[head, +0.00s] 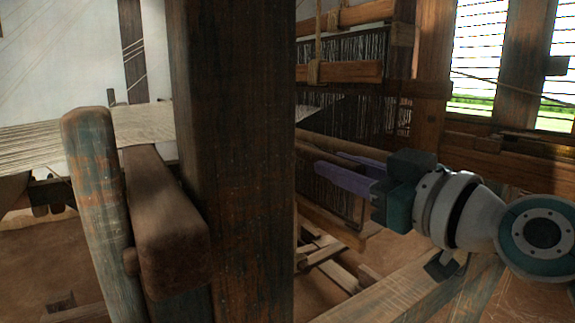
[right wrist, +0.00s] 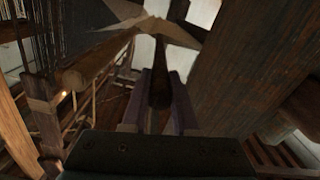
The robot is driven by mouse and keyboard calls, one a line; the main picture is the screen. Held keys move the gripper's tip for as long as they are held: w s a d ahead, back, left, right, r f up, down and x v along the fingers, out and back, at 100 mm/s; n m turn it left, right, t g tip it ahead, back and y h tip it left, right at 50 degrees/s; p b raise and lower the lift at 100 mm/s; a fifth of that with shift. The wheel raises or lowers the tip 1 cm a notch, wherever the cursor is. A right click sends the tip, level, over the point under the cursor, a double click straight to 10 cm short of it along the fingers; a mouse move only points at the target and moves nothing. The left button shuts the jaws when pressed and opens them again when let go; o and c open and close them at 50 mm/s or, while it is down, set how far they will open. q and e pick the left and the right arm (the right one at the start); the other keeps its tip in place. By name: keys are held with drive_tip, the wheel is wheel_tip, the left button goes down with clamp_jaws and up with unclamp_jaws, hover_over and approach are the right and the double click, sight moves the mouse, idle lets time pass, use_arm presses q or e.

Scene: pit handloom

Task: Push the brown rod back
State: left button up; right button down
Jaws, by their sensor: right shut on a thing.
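My right gripper (head: 327,165) reaches in from the right in the head view, its purple fingers pointing left towards the thick dark post (head: 235,160). In the right wrist view the fingers (right wrist: 160,76) stand on either side of a narrow dark brown rod (right wrist: 160,88) and are shut on it. The rod runs away from the gripper, and its far end is hard to make out in the shade. In the head view I cannot make out the rod; the post may hide it. My left gripper is not in view.
A thick brown beam (head: 165,225) and a rounded worn post (head: 95,200) stand left of the dark post. Pale warp threads (head: 40,145) stretch at the left. The loom's heddle frames (head: 345,72) hang behind my right gripper. A wooden rail (head: 400,290) runs below it.

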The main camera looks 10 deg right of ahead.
idle(0.3)
drive_tip(key=shift+s+a+r+p, duration=0.1)
drive_tip(key=shift+a+r+p, duration=0.05)
drive_tip(key=shift+a+p, duration=0.15)
drive_tip(key=a, duration=0.1)
drive_tip(key=s+a+p, duration=0.1)
drive_tip(key=shift+a, duration=0.3)
drive_tip(key=c, duration=0.9)
unclamp_jaws()
drive_tip(key=shift+a, duration=0.1)
drive_tip(key=shift+o, duration=1.1)
drive_tip(key=shift+f, duration=0.2)
